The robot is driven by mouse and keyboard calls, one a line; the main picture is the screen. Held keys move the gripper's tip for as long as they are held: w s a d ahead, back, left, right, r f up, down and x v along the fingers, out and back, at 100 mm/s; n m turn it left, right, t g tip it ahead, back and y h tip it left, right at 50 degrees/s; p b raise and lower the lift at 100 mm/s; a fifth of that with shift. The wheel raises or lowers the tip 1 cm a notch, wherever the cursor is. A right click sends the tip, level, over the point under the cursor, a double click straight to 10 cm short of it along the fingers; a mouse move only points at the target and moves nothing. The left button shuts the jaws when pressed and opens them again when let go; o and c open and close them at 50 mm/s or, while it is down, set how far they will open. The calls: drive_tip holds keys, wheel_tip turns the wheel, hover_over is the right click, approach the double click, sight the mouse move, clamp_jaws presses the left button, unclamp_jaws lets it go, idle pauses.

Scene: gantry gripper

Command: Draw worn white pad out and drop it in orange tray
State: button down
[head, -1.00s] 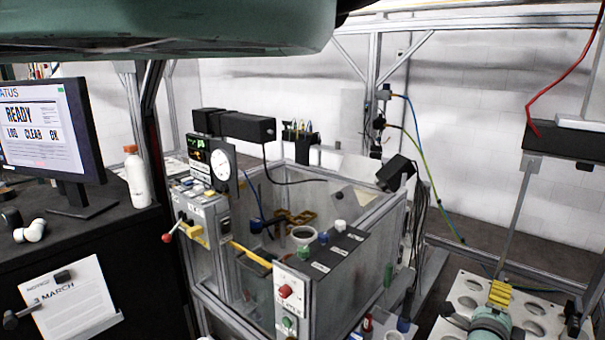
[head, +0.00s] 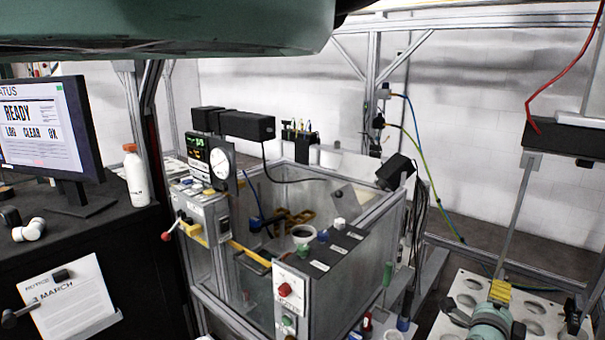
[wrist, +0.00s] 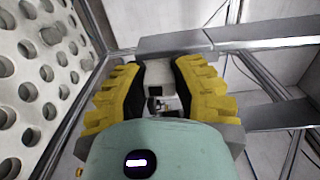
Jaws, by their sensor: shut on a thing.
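My gripper (head: 501,291) is at the lower right of the head view, in front of a pale plate with round holes (head: 535,309). In the wrist view my gripper (wrist: 160,80) has its yellow ribbed fingers on either side of a pale piece (wrist: 158,72), which appears to be the white pad. The fingers are shut on it with their black inner faces. Its lower part is hard to make out among small dark and light shapes. I cannot make out an orange tray in either view.
The perforated plate also stands along the left of the wrist view (wrist: 38,88). Metal frame bars (wrist: 275,115) lie at the right. A clear-walled enclosure (head: 345,275) with controls fills the middle of the head view. A desk with a monitor (head: 42,130) and white bottle (head: 136,178) is at left.

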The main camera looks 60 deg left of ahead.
drive_tip(key=shift+s, duration=0.15)
drive_tip(key=v, duration=0.7)
idle(1.4)
drive_tip(key=shift+s, duration=0.15)
drive_tip(key=b+v, duration=0.2)
drive_tip(key=v, duration=0.6)
idle(0.5)
drive_tip(key=shift+d, duration=0.1)
idle(1.1)
